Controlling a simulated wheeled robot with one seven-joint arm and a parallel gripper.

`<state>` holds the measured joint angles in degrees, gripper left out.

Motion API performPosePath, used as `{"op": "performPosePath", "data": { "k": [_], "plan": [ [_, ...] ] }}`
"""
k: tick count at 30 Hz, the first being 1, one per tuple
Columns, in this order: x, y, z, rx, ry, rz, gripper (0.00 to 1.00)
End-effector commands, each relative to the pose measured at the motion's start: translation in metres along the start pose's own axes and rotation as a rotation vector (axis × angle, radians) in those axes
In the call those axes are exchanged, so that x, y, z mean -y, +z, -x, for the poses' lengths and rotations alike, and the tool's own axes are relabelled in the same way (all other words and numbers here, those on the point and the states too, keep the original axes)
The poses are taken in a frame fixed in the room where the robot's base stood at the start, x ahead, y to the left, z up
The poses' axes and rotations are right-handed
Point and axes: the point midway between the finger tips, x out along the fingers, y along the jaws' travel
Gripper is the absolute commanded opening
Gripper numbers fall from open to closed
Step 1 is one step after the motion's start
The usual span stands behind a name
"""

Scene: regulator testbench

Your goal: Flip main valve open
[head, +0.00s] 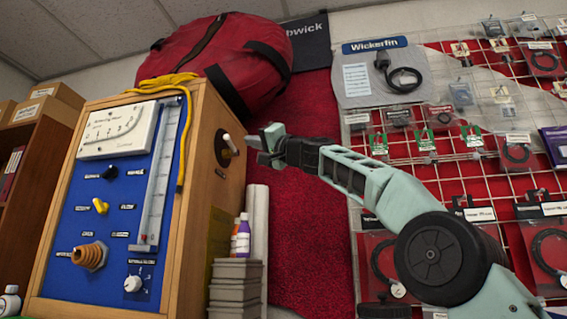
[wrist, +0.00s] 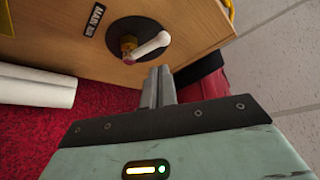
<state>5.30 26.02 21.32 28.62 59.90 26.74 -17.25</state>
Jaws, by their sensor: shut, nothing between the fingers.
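The main valve is on the right side of the wooden testbench cabinet (head: 205,150). It has a round black plate (wrist: 122,30), a brass-coloured hub (wrist: 128,45) and a white lever (wrist: 152,45); a "MAIN AIR" label (wrist: 92,20) sits beside it.
The blue panel (head: 75,225) with gauge and knobs faces left. Grey stacked bins (head: 236,285), small bottles (head: 243,238) and a white roll (head: 258,235) stand below the valve. A red bag (head: 215,62) lies on top.

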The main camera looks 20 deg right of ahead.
Motion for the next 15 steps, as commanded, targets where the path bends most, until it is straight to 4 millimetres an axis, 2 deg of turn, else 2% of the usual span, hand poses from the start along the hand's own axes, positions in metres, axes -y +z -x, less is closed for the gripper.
{"op": "performPosePath", "data": {
  "k": [1, 15],
  "plan": [
    [-0.004, 0.003, 0.013, -0.003, 0.001, 0.003, 0.00],
    [-0.003, 0.003, 0.089, -0.002, 0.001, 0.003, 0.00]
  ]
}}
